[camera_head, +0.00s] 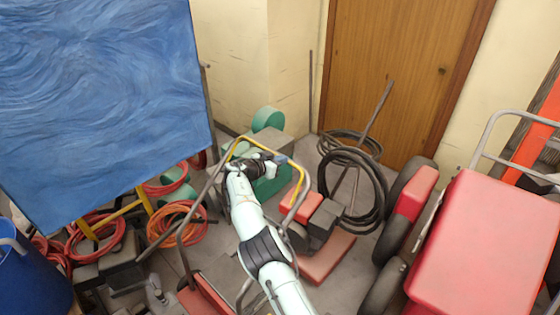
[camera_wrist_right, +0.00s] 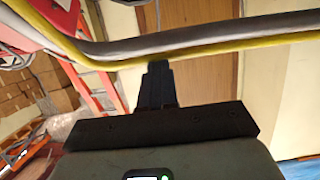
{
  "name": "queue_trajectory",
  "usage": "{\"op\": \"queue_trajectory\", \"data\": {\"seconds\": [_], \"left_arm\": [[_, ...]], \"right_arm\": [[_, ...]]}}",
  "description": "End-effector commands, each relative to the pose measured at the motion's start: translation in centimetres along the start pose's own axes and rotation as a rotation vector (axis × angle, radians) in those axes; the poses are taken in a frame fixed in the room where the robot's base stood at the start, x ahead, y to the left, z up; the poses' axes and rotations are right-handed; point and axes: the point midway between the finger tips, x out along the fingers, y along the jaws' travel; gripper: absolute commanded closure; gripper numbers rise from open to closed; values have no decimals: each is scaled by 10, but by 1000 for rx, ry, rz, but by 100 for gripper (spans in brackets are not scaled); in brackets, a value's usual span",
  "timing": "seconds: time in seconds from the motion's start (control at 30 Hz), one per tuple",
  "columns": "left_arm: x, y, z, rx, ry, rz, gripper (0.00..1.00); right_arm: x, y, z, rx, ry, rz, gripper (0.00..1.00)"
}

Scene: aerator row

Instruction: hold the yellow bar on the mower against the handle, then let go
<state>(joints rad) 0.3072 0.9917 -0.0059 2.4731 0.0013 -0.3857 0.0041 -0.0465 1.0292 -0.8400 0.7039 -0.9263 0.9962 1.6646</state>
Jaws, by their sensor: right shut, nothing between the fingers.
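The mower's grey handle (camera_head: 307,180) rises in the middle of the head view. The thin yellow bar (camera_head: 262,141) runs along its top. In the right wrist view the yellow bar (camera_wrist_right: 210,52) lies close along the grey handle tube (camera_wrist_right: 200,35), with little or no gap visible. My right gripper (camera_head: 277,158) is at the handle's top; its shut, empty fingers (camera_wrist_right: 157,66) meet or nearly meet the yellow bar. Whether they press on it I cannot tell. My right forearm hides part of the mower. My left gripper is not in view.
A red machine (camera_head: 485,245) stands at the right. Black hose coils (camera_head: 352,185) lie right of the handle. A blue panel (camera_head: 95,95) fills the upper left, above orange hose coils (camera_head: 180,222). A wooden door (camera_head: 395,75) is behind.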

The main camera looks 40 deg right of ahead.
Motion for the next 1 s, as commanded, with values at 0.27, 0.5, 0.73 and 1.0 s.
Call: {"op": "queue_trajectory", "data": {"seconds": [0.27,0.5,0.73,1.0], "left_arm": [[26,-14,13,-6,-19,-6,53],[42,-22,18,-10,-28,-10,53],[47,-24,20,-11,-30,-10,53],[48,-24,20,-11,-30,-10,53]], "right_arm": [[-45,1,6,-3,-1,-1,100],[-100,0,3,-2,1,-4,100],[-130,0,0,0,2,-3,100],[-135,0,-1,1,3,-2,100]]}}
